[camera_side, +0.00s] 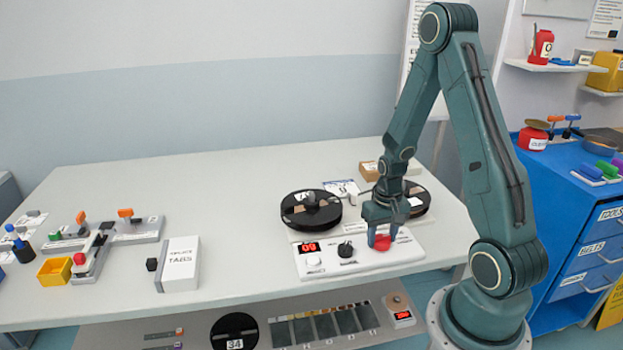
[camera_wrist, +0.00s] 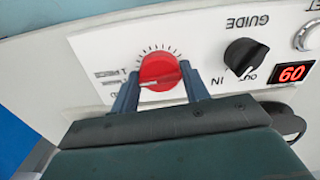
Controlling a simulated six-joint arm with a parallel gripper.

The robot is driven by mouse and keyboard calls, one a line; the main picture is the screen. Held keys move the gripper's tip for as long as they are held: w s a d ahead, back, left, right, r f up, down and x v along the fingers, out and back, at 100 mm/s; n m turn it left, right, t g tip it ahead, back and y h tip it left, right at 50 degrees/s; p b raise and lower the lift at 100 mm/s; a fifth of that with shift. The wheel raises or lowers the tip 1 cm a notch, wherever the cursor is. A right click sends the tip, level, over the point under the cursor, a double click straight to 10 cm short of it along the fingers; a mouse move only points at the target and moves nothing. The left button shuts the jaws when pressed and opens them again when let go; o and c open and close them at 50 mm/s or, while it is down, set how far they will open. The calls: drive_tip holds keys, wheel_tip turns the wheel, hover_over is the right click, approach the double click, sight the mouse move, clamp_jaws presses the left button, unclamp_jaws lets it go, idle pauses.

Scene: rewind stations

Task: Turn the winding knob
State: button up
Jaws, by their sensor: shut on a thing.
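The red winding knob (camera_side: 383,243) sits at the right end of a white control panel (camera_side: 330,268). In the wrist view, the round red knob (camera_wrist: 158,68) has a pale pointer line and tick marks around its far side. My gripper (camera_side: 380,236) reaches down onto it from above. In the wrist view, one finger of my gripper (camera_wrist: 161,90) is on each side of the knob, closed on it. The red display (camera_side: 310,247) on the panel reads 09; it appears upside down in the wrist view (camera_wrist: 290,73).
A black guide knob (camera_side: 346,250) and a white button (camera_side: 314,263) are left of the red knob. Two black reels (camera_side: 308,212) (camera_side: 416,199) stand behind the panel.

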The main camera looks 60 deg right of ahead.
sight(382, 237)
drive_tip(key=shift+m, duration=0.5)
drive_tip(key=o, duration=1)
drive_tip(key=shift+c, duration=0.2)
drive_tip(key=shift+r, duration=0.1)
wheel_tip(382, 237, up, 14)
idle(0.3)
idle(0.6)
